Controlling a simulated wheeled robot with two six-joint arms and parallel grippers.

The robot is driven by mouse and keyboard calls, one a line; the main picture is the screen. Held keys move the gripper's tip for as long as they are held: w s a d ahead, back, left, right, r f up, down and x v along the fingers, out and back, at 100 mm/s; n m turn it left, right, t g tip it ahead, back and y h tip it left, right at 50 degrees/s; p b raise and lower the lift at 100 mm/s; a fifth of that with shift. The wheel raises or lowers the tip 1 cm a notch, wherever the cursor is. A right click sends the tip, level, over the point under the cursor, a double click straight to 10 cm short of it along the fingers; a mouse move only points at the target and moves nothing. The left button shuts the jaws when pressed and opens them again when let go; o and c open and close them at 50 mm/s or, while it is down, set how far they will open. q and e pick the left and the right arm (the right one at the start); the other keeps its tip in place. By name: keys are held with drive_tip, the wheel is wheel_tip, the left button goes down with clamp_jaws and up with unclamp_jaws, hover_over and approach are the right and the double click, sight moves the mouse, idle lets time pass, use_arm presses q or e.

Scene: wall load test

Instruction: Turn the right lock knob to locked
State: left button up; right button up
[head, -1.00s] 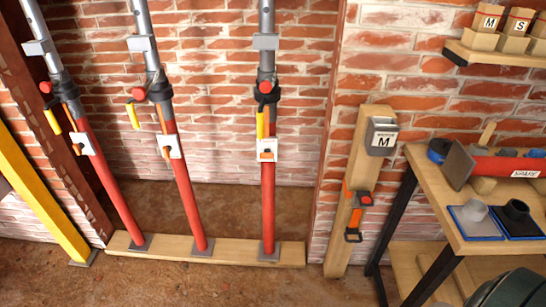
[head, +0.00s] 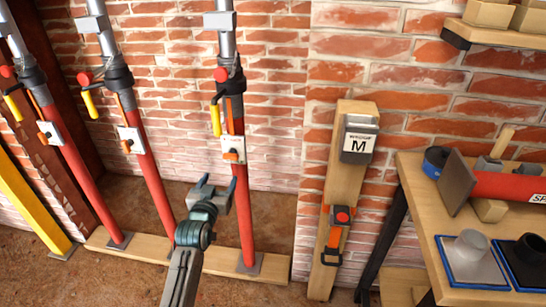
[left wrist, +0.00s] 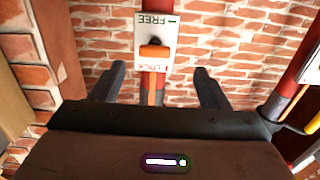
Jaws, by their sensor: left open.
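The right prop is a red post with a white lock plate (head: 232,144) and an orange knob (head: 231,155). In the left wrist view the plate (left wrist: 170,29) carries the words FREE and LOCK at opposite ends, with the orange knob (left wrist: 154,51) between them. I cannot tell which setting the knob is at. My left gripper (head: 217,186) is open and empty, below the plate in the head view. In the left wrist view its fingers (left wrist: 158,75) stand apart on either side of the red post, with the knob between and beyond them. My right gripper is not in view.
The middle prop (head: 152,184) and left prop (head: 79,173) stand to the left on a wooden sill (head: 215,262). A wooden post with an M box (head: 358,140) stands right. A workbench (head: 451,243) is at far right. Brick wall lies behind.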

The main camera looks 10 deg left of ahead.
sight(230, 157)
use_arm(q)
drive_tip(key=w, duration=0.3)
drive_tip(key=w+r, duration=0.1)
drive_tip(key=w, duration=0.3)
drive_tip(key=w+d, duration=0.1)
drive_tip(key=w, duration=0.3)
drive_tip(key=shift+w+r, duration=0.1)
drive_tip(key=shift+r, duration=0.05)
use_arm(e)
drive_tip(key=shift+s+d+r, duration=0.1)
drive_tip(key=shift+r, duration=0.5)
use_arm(q)
drive_tip(key=shift+c, duration=0.4)
drive_tip(key=c, duration=0.9)
